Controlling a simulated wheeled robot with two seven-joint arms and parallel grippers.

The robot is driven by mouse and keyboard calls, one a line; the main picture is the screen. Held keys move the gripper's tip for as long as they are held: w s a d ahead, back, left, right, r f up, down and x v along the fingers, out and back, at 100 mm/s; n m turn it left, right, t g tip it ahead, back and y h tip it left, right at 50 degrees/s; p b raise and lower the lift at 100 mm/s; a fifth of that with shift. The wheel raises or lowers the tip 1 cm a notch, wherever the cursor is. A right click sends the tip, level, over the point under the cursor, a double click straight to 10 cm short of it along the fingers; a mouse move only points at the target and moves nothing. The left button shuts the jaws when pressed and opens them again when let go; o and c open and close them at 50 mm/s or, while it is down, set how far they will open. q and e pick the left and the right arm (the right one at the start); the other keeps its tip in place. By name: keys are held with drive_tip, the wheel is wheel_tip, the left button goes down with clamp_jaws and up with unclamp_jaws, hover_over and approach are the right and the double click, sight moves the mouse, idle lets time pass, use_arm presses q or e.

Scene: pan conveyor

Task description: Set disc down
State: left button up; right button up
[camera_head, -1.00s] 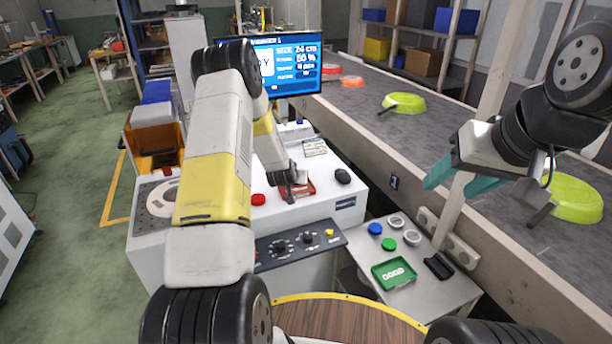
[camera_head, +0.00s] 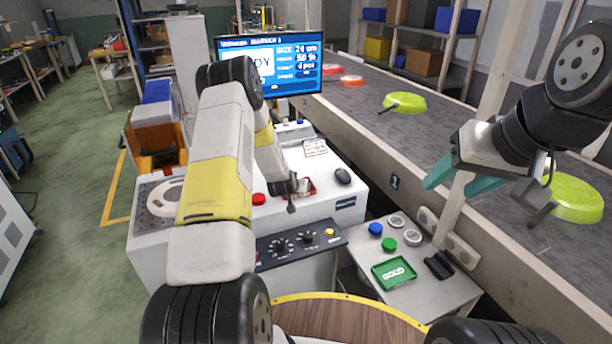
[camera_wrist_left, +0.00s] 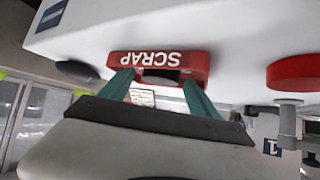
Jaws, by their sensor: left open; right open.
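A red tray marked SCRAP (camera_wrist_left: 200,62) lies on the white machine top; in the head view the tray (camera_head: 307,187) is partly hidden by my left gripper (camera_head: 290,190). In the left wrist view my left gripper (camera_wrist_left: 160,80) is open, its teal fingers on either side of the tray's middle. A dark flat piece, perhaps the disc (camera_wrist_left: 160,74), shows at the tray between the fingertips; whether it touches the tray I cannot tell. My right gripper (camera_head: 455,178) is open and empty in front of the conveyor.
The white machine top also bears a red button (camera_head: 258,199) and a black oval object (camera_head: 343,177). A side table holds a green tray (camera_head: 394,272) and several small round pieces. Green pans (camera_head: 405,102) lie on the conveyor (camera_head: 450,150) at the right.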

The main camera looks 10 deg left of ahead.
use_arm(q)
drive_tip(key=shift+r, duration=0.2)
drive_tip(key=s+d+r+g+h, duration=0.1)
drive_tip(key=s+d+r, duration=0.2)
drive_tip(key=s+r, duration=0.9)
drive_tip(key=s+d+r+g, duration=0.15)
drive_tip(key=s+r, duration=0.55)
drive_tip(key=r, duration=0.8)
drive_tip(key=s+d+r, duration=0.1)
drive_tip(key=s+r, duration=0.2)
drive_tip(key=s, duration=0.5)
drive_tip(key=s+d+r+g+h, duration=0.1)
drive_tip(key=s+r, duration=0.2)
drive_tip(key=s, duration=0.5)
drive_tip(key=s+d+r+m+g, duration=0.1)
drive_tip(key=s+r, duration=0.2)
drive_tip(key=s, duration=0.5)
drive_tip(key=shift+d+r+h, duration=0.2)
drive_tip(key=shift+r+h, duration=0.05)
drive_tip(key=shift+h, duration=0.05)
